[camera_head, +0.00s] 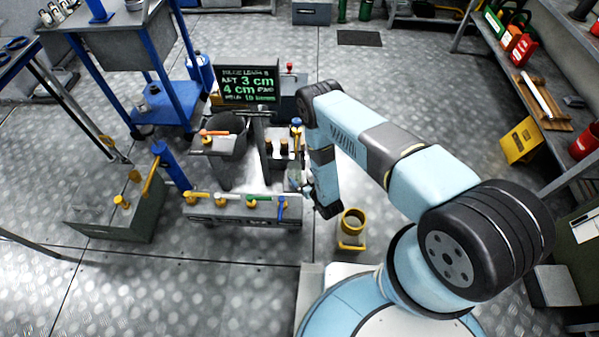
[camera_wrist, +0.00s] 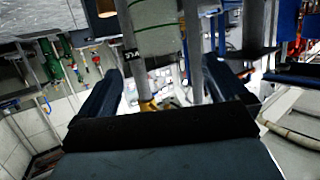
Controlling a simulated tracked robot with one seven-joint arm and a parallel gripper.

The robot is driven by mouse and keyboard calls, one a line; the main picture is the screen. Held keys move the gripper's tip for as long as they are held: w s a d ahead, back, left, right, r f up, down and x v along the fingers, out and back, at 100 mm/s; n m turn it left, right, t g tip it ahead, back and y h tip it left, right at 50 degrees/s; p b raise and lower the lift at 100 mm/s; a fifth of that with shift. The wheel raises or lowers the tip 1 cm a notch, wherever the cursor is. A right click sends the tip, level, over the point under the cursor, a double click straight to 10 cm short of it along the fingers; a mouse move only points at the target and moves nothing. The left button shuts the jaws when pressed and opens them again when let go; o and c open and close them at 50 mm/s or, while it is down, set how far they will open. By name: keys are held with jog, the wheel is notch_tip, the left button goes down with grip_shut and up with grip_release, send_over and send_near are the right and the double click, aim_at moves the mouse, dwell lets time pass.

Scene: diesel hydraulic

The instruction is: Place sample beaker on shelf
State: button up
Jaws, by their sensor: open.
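My gripper (camera_head: 310,190) is low at the end of the arm, at the right side of the equipment bench, mostly hidden by my own arm in the head view. In the wrist view my gripper (camera_wrist: 165,88) is open, its two dark fingers apart. A pale cylinder with green lines (camera_wrist: 157,28), probably the sample beaker, stands ahead between the finger directions, cut off by the top edge. I cannot tell whether it touches the fingers. In the head view a small pale vessel (camera_head: 294,178) is beside my gripper. A shelf (camera_head: 530,85) with several items runs along the right.
A yellow cup-like fixture (camera_head: 352,222) stands right of my gripper. A valve manifold (camera_head: 243,209) with coloured handles and a dark bucket (camera_head: 228,135) are left of it. A sign (camera_head: 246,85) stands behind. The metal floor (camera_head: 390,75) is clear towards the back right.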

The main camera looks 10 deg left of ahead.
jog(key=shift+v, duration=1.2)
dwell(1.1)
